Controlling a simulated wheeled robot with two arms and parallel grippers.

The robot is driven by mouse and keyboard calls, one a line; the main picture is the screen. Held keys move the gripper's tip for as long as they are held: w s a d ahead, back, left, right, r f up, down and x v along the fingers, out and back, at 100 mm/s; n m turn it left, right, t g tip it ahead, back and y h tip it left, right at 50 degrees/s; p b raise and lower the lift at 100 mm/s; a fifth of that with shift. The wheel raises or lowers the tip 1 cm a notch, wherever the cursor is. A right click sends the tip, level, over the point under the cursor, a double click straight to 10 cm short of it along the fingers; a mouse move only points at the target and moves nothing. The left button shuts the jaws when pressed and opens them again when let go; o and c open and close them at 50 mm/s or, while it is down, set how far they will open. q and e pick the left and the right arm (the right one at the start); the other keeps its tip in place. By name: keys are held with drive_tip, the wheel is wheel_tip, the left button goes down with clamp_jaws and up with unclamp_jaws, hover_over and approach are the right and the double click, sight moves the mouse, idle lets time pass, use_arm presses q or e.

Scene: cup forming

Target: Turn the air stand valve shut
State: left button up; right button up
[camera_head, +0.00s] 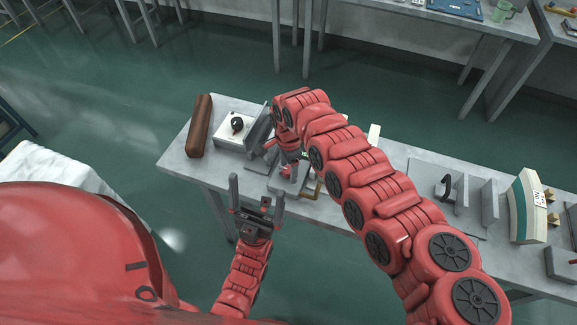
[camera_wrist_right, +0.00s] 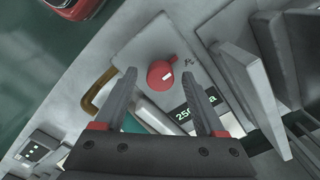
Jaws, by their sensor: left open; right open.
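A dark display with pale digits (camera_wrist_right: 194,113) lies beside the right finger, partly hidden. My left gripper (camera_head: 258,188) is open and empty at the near edge of the table.
On the grey table (camera_head: 225,174), a brown roll (camera_head: 199,126) and a white box with a black knob (camera_head: 232,132) stand at left. A brass handle (camera_wrist_right: 97,91) and upright grey plates (camera_wrist_right: 247,87) flank the valve. A teal-and-white block (camera_head: 528,207) stands at right.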

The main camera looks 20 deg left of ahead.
drive_tip(key=shift+c, duration=0.4)
clamp_jaws()
drive_tip(key=shift+n, duration=0.4)
drive_tip(key=n+b, duration=0.1)
drive_tip(key=n, duration=0.1)
drive_tip(key=n+b, duration=0.1)
drive_tip(key=b, duration=0.1)
drive_tip(key=shift+f+n, duration=0.2)
drive_tip(key=shift+n, duration=0.2)
drive_tip(key=n+b, duration=0.3)
drive_tip(key=n, duration=0.1)
drive_tip(key=shift+n, duration=0.3)
drive_tip(key=n+b, duration=0.3)
drive_tip(key=n, duration=0.1)
drive_tip(key=n+b, duration=0.2)
drive_tip(key=n, duration=0.2)
drive_tip(key=shift+r+n, duration=0.15)
drive_tip(key=shift+n, duration=0.15)
